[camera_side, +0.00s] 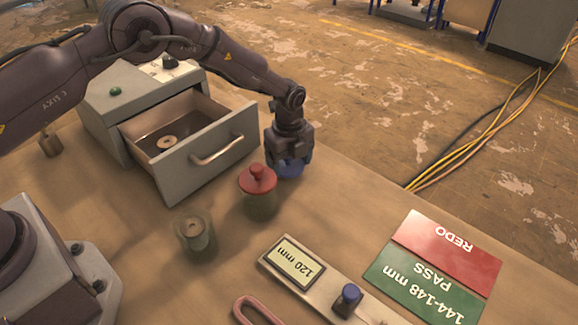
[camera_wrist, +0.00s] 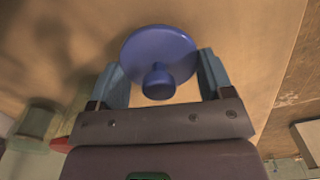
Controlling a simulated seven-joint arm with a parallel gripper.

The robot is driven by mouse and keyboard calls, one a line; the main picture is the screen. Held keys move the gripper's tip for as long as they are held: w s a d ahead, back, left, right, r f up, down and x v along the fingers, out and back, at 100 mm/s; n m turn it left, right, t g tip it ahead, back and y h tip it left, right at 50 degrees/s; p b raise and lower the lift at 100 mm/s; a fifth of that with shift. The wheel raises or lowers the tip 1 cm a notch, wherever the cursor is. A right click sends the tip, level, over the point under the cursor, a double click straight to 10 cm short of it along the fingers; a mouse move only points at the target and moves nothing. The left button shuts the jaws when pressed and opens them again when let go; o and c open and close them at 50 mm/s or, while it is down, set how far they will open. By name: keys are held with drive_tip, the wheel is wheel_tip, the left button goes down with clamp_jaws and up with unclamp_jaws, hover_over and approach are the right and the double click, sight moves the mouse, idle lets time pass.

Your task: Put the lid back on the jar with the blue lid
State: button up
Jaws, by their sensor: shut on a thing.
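The blue lid (camera_side: 290,169) is a round disc with a knob. In the wrist view the lid (camera_wrist: 150,45) lies between the two fingers of my gripper (camera_wrist: 161,72), which is shut on it. My gripper (camera_side: 289,155) is behind and right of the red-lidded jar in the side view, low over the table; I cannot tell whether the lid touches the table. A lidless greenish glass jar (camera_side: 195,238) stands upright in front and to the left, with a small brownish piece inside. It seems to show at the left of the wrist view (camera_wrist: 37,122).
A jar with a red lid (camera_side: 258,182) stands between the open jar and my gripper. A grey drawer (camera_side: 210,150) is pulled open behind, with a ring-shaped piece (camera_side: 167,142) inside. A gauge reading 120 mm (camera_side: 297,270) and red and green plates (camera_side: 446,250) lie at front right.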

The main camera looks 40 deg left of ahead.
sight(294, 168)
drive_tip(key=s+d+r, duration=0.1)
drive_tip(key=s+r, duration=0.1)
drive_tip(key=r, duration=0.6)
drive_tip(key=s+d+r, duration=0.1)
drive_tip(key=d+r, duration=0.1)
drive_tip(key=r, duration=0.5)
drive_tip(key=s+a+f+n, duration=0.2)
drive_tip(key=s+n, duration=0.4)
drive_tip(key=s, duration=1.7)
drive_tip(key=shift+w+f, duration=0.1)
drive_tip(key=shift+f, duration=2.8)
drive_tip(key=shift+f, duration=0.15)
drive_tip(key=o, duration=0.9)
